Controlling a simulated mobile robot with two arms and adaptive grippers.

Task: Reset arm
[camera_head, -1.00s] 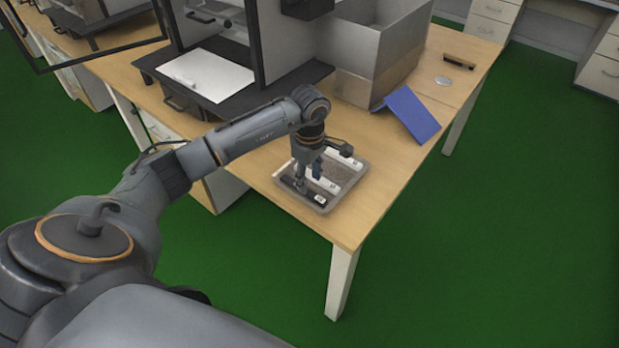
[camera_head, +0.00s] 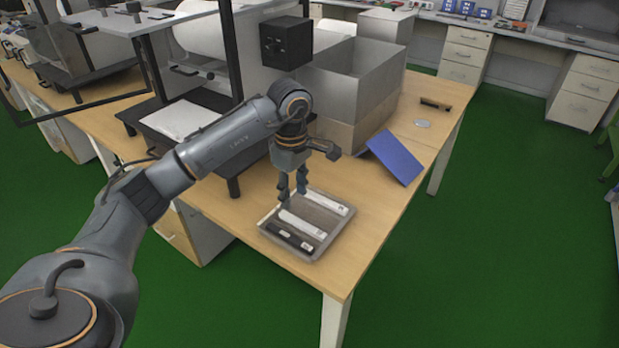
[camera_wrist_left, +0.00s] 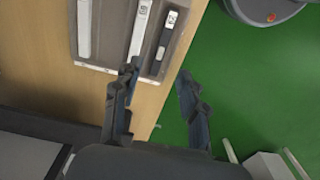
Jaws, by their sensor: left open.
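My left gripper (camera_head: 292,190) is open and empty, pointing down just above the left side of a grey tray (camera_head: 345,222) on the wooden table. In the left wrist view its two fingers (camera_wrist_left: 160,100) stand apart, with nothing between them but the table edge and green floor. The tray holds two white bars and a black bar with a white end (camera_head: 290,237), lying side by side. The tray also shows at the top of the left wrist view (camera_wrist_left: 110,42). My right gripper is not in view.
A blue tilted panel (camera_head: 395,158) stands right of the tray. Behind are a large open grey box (camera_head: 375,75) and a dark-framed machine with a white plate (camera_head: 180,118). The table's front and right edges are close to the tray; its front right corner is bare.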

